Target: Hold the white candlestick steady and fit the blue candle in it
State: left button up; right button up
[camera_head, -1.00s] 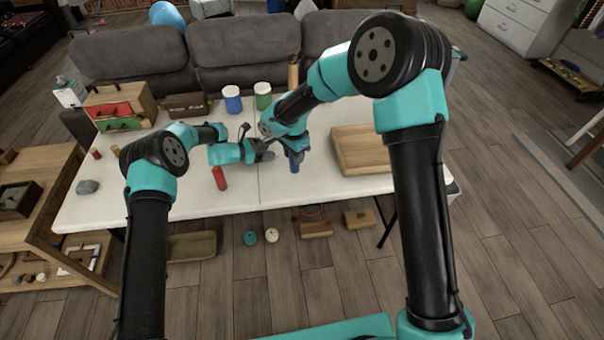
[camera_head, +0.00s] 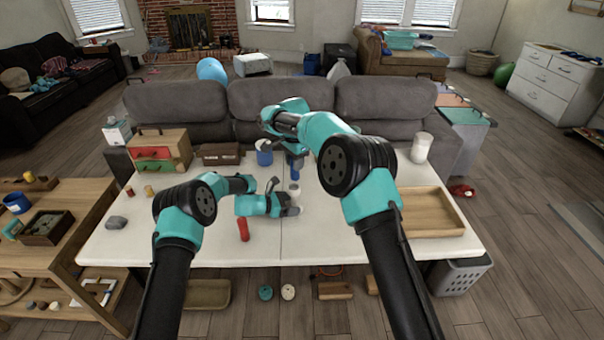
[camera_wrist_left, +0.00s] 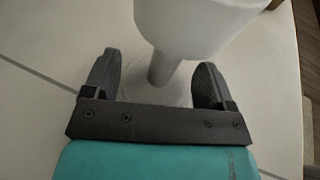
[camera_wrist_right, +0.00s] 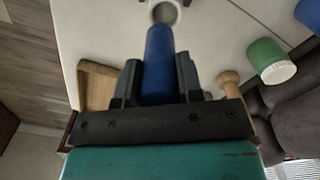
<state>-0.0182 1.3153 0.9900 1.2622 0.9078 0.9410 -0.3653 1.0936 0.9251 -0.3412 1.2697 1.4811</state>
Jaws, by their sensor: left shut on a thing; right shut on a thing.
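The white candlestick (camera_head: 294,188) stands on the white table near its middle. My left gripper (camera_head: 288,208) is shut on it, with a finger on each side of its narrow stem (camera_wrist_left: 170,68) in the left wrist view. My right gripper (camera_head: 292,152) is shut on the blue candle (camera_head: 292,168) and holds it above the candlestick. In the right wrist view, the blue candle (camera_wrist_right: 158,62) points at the candlestick's round opening (camera_wrist_right: 165,13). The candle's far end overlaps the near rim there; I cannot tell whether it is inside.
A red cylinder (camera_head: 243,229) stands left of my left gripper. A wooden tray (camera_head: 462,225) lies at the right. A blue container (camera_head: 264,157) and a white one (camera_head: 421,148) stand at the back. A green container (camera_wrist_right: 270,60) shows in the right wrist view.

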aim_at(293, 175)
pick_arm(q)
jog(key=shift+f, duration=0.15)
pick_arm(e)
jog(key=shift+w+a+r, duration=0.3)
jog(key=shift+a+r, duration=0.05)
jog(key=shift+f, duration=0.1)
jog(key=shift+f, duration=2)
jog(key=shift+f, duration=1.6)
jog(key=o, duration=1)
notch_tip(293, 175, up, 12)
